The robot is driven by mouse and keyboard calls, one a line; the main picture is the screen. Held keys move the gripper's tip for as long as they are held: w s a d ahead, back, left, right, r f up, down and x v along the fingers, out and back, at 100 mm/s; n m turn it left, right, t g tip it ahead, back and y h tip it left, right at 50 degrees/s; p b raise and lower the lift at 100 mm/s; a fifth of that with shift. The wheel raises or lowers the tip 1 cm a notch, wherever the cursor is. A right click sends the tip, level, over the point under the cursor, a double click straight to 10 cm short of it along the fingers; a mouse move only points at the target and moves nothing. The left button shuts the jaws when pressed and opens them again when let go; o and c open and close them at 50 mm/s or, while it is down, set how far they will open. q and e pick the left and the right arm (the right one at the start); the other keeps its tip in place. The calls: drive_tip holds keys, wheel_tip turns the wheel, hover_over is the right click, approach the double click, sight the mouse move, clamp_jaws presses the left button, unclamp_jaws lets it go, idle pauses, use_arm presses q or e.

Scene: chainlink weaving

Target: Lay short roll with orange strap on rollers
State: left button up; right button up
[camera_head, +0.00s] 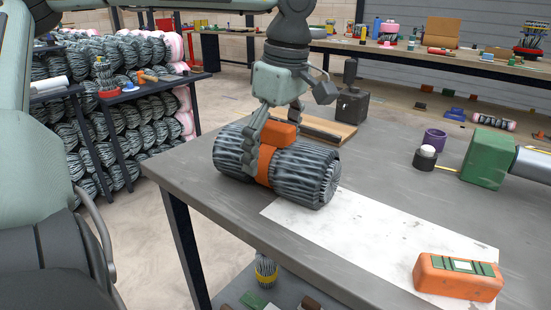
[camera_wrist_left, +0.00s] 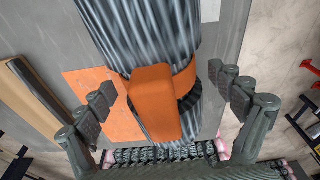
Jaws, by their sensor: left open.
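The short grey wire roll (camera_head: 305,178) lies on its side on the grey workbench, with an orange strap (camera_head: 264,165) around its middle. It also shows in the left wrist view as a striped roll (camera_wrist_left: 150,35) with the orange strap and its block (camera_wrist_left: 153,100). My left gripper (camera_head: 272,140) is open and points down over the strap. In the left wrist view its fingers (camera_wrist_left: 163,86) are spread on either side of the roll; I cannot tell whether they touch it. I cannot make out rollers in either view. My right gripper is in neither view.
A white sheet (camera_head: 375,235) lies beside the roll on the bench (camera_head: 385,150). An orange case (camera_head: 457,277) is at front right. A green block (camera_head: 487,156), purple cup (camera_head: 435,138) and dark canister (camera_head: 351,106) stand further back. Stacked rolls (camera_head: 150,125) fill a rack at left.

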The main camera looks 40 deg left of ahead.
use_arm(q)
drive_tip(key=shift+a+f, duration=0.1)
drive_tip(key=shift+f, duration=0.7)
drive_tip(key=shift+c, duration=0.5)
drive_tip(key=c, duration=1.7)
drive_tip(key=shift+c, duration=0.2)
drive_tip(key=shift+r, duration=0.15)
